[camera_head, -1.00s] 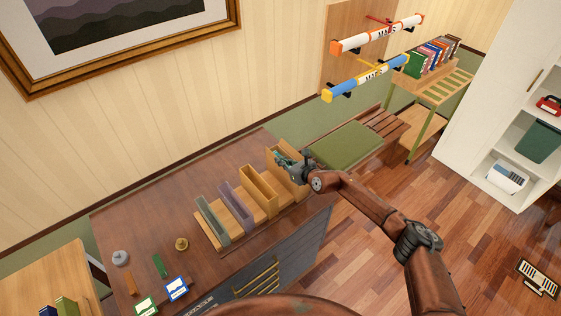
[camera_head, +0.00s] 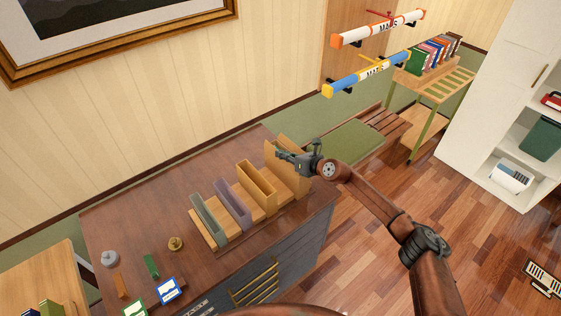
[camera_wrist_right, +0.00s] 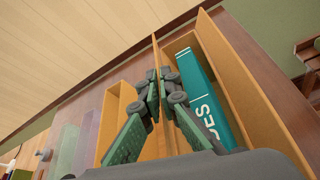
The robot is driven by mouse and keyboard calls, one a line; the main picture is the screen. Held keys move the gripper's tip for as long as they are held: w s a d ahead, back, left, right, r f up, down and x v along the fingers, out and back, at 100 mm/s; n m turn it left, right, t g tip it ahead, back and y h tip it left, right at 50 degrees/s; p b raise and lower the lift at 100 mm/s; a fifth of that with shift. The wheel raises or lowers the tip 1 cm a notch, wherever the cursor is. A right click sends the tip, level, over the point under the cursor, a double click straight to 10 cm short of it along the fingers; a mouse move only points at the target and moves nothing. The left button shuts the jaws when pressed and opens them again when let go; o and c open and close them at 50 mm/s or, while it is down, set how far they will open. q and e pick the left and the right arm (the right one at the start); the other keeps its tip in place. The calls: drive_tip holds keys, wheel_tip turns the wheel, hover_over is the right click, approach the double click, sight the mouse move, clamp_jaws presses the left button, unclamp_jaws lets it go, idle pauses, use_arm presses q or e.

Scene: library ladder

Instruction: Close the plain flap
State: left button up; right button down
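A wooden rack (camera_head: 235,236) on the brown desk holds a grey upright holder (camera_head: 208,216), a purple one (camera_head: 233,203) and plain wooden ones (camera_head: 257,184). I cannot tell for certain which plain panel is the flap. My right gripper (camera_head: 281,156) is at the tall plain wooden panels at the rack's right end. In the right wrist view its fingers (camera_wrist_right: 159,78) are nearly together along a thin plain wooden panel (camera_wrist_right: 157,55); I cannot tell whether they pinch it. A teal book (camera_wrist_right: 203,95) stands in the wooden compartment just right of them. My left gripper is out of view.
The desk (camera_head: 130,208) carries a grey knob-like item (camera_head: 110,259), a brass one (camera_head: 176,244) and small cards at its left. A green-topped bench (camera_head: 352,143) stands beyond the right arm. Two tubes (camera_head: 365,75) hang on the wall. Open floor lies right.

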drive_tip(key=shift+w+d+f+m+g+y+b, duration=0.1)
drive_tip(key=shift+w+d+m+g+y+b, duration=0.2)
drive_tip(key=shift+m+b, duration=0.45)
drive_tip(key=shift+d+f+m+g+y+b, duration=0.1)
drive_tip(key=shift+m+y+b, duration=0.35)
drive_tip(key=shift+b, duration=0.5)
drive_tip(key=c, duration=2.6)
unclamp_jaws()
drive_tip(key=shift+c, duration=0.2)
drive_tip(key=o, duration=0.4)
drive_tip(key=shift+o, duration=0.2)
drive_tip(key=v, duration=1.2)
drive_tip(key=shift+s, duration=0.1)
